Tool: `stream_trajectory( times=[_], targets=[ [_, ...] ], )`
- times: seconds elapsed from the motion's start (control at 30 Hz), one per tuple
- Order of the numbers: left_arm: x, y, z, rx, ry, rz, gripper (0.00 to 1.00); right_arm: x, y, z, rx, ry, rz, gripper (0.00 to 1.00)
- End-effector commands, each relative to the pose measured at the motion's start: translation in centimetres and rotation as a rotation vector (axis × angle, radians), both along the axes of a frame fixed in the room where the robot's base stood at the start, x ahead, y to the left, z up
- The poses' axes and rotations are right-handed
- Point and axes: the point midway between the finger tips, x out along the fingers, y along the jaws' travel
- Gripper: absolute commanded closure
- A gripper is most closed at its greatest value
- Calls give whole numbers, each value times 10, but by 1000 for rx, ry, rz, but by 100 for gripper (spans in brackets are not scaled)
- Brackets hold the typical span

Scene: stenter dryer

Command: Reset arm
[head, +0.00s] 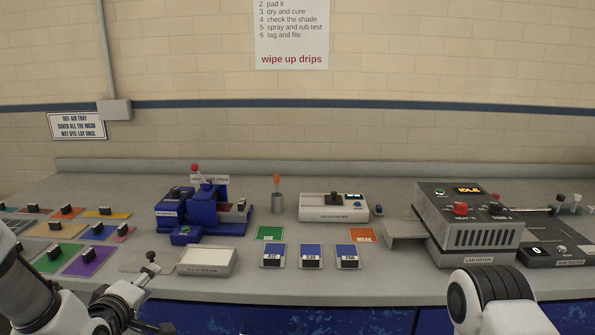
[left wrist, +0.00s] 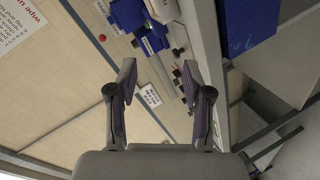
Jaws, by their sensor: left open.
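My left arm comes in at the lower left of the head view. Its gripper (head: 148,270) is over the front edge of the counter (head: 395,275), left of the white-topped tray (head: 207,262). In the left wrist view the two fingers of this gripper (left wrist: 159,72) stand wide apart with nothing between them. The wall and the counter with blue equipment show beyond them, turned on their side. Only a white and black part of my right arm shows at the lower right of the head view. The right gripper is out of view.
A blue machine (head: 202,212), a white colourimeter (head: 334,207) and a grey lab dryer (head: 470,232) stand on the counter. Coloured swatches with dark clips lie at the left. Several small blue cards lie in front. Open counter shows between the cards and the dryer.

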Motion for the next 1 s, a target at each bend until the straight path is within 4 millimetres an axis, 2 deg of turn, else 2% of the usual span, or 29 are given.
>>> stream_trajectory(
  times=[0.03, 0.17, 0.27, 0.33, 0.37, 0.4, 0.47, 0.5, 0.57, 0.6, 0.7, 0.73, 0.87, 1.0],
  targets=[
    [-4, -2, -19, 6, 39, -5, 50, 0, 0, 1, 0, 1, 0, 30],
    [-20, -9, -73, 23, 153, -21, 50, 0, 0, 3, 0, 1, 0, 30],
    [-42, -16, -124, 42, 272, -42, 50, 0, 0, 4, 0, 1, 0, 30],
    [-67, -22, -168, 73, 381, -70, 50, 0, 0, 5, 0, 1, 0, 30],
    [-81, -24, -188, 91, 435, -87, 50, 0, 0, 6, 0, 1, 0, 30],
    [-103, -28, -215, 122, 515, -117, 50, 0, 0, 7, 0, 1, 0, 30],
    [-141, -34, -254, 172, 638, -173, 50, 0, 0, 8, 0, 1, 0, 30],
    [-168, -37, -276, 210, 718, -220, 50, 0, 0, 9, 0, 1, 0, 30],
    [-211, -42, -305, 270, 835, -302, 50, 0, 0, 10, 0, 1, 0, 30],
    [-240, -45, -321, 312, 913, -369, 50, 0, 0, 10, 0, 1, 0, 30],
    [-308, -50, -344, 429, 1080, -578, 50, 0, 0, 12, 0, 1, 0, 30],
    [-323, -51, -345, 477, 1115, -661, 50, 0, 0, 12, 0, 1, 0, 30],
    [-340, -50, -342, 610, 1139, -891, 50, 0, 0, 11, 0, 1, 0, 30],
    [-341, -50, -342, 652, 1128, -956, 50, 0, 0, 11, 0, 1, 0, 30]
  ],
)
